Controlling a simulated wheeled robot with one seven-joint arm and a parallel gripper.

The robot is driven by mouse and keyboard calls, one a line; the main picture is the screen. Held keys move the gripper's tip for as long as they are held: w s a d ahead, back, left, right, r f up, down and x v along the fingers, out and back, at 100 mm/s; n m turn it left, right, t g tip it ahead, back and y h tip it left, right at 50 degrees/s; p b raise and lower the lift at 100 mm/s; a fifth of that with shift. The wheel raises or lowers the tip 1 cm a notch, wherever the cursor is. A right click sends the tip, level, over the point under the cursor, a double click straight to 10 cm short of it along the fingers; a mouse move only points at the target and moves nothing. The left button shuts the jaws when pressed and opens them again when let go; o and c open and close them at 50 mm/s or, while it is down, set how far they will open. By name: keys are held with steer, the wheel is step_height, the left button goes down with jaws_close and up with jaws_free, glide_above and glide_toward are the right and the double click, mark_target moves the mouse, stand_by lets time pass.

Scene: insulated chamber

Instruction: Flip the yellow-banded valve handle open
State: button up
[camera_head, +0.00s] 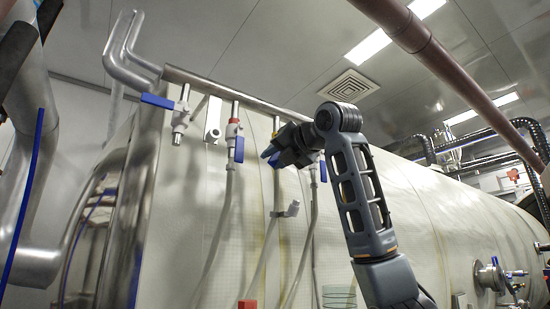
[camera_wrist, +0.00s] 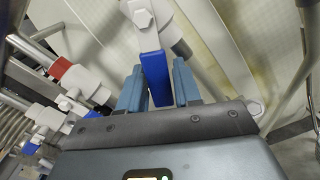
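The yellow-banded valve (camera_head: 275,134) hangs from the overhead pipe, and its small yellow band shows just above my gripper. Its handle is largely hidden by my gripper in the head view. In the wrist view a blue handle (camera_wrist: 154,72) on a white valve body (camera_wrist: 146,22) points down between my two fingers. My gripper (camera_wrist: 158,85) also shows in the head view (camera_head: 269,155). Its fingers are apart, one on each side of the handle, with a narrow gap. Firm contact is not clear. No yellow band is visible in the wrist view.
A red-banded valve with a blue handle (camera_head: 239,149) hangs close to the left. Another blue handle (camera_head: 157,101) sticks out further left, and one (camera_head: 323,170) is right of my gripper. Pale hoses (camera_head: 226,200) hang in front of the large tank (camera_head: 440,215).

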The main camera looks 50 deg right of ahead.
steer(key=shift+o, duration=1.3)
steer(key=shift+s, duration=0.1)
steer(key=b+v, duration=0.2)
steer(key=v, duration=0.5)
steer(key=shift+s, duration=0.35)
steer(key=shift+a, duration=0.1)
steer(key=shift+c, duration=0.2)
